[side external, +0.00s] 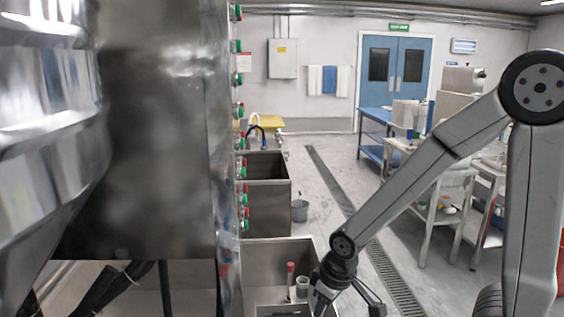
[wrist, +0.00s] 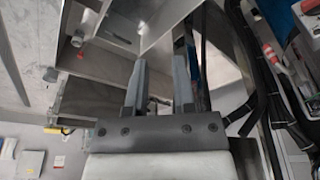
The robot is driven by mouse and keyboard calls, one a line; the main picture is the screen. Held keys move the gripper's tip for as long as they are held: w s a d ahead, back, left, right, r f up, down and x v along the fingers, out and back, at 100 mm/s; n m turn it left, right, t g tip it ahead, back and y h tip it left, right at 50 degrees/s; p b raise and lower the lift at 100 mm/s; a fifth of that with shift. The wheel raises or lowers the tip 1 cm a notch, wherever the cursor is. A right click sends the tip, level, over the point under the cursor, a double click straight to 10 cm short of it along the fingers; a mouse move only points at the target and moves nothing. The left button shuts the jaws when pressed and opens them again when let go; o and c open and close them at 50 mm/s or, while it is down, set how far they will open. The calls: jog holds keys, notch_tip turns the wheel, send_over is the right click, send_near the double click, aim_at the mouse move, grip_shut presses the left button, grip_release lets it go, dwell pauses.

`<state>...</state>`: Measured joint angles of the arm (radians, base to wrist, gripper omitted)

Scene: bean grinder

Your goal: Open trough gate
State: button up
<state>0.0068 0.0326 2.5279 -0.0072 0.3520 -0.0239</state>
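A steel trough (side external: 265,252) stands at the lower middle of the side view, below the tall steel machine. A red-topped upright rod (side external: 290,268) and a grey cylinder (side external: 302,285) sit inside it. I cannot tell which part is the gate. In the wrist view, steel compartments (wrist: 115,65) show beyond my fingers, with a grey cylinder (wrist: 77,38) and a small red part (wrist: 81,55) at the upper left. My gripper (wrist: 159,62) has its two fingers apart with nothing seen between them. In the side view, it is low at the trough's right edge, partly cut off by the frame.
The large steel machine (side external: 155,140) fills the left, with green and red buttons along its edge. A second steel basin (side external: 265,190) and a bucket (side external: 300,211) stand behind the trough. Tables (side external: 440,200) with items are at right. The floor around the drain (side external: 330,180) is clear.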

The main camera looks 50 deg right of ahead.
jog(key=w+d+f+n, duration=0.2)
jog(key=w+d+f, duration=0.1)
jog(key=w, duration=0.5)
jog(key=n+g+h, duration=0.1)
jog(key=n+h, duration=0.1)
jog(key=n, duration=0.5)
send_near(283, 313)
jog(key=shift+w+d+f, duration=0.15)
jog(key=shift+d+f, duration=0.1)
jog(key=shift+d, duration=0.05)
jog(key=shift+f+y, duration=0.15)
jog(key=shift+y, duration=0.15)
jog(key=shift+w+d+f, duration=0.15)
jog(key=shift+f, duration=1.05)
jog(key=shift+w+d+f, duration=0.2)
jog(key=shift+f, duration=1)
jog(key=shift+w+d+f, duration=0.15)
jog(key=shift+f, duration=1.1)
grip_shut()
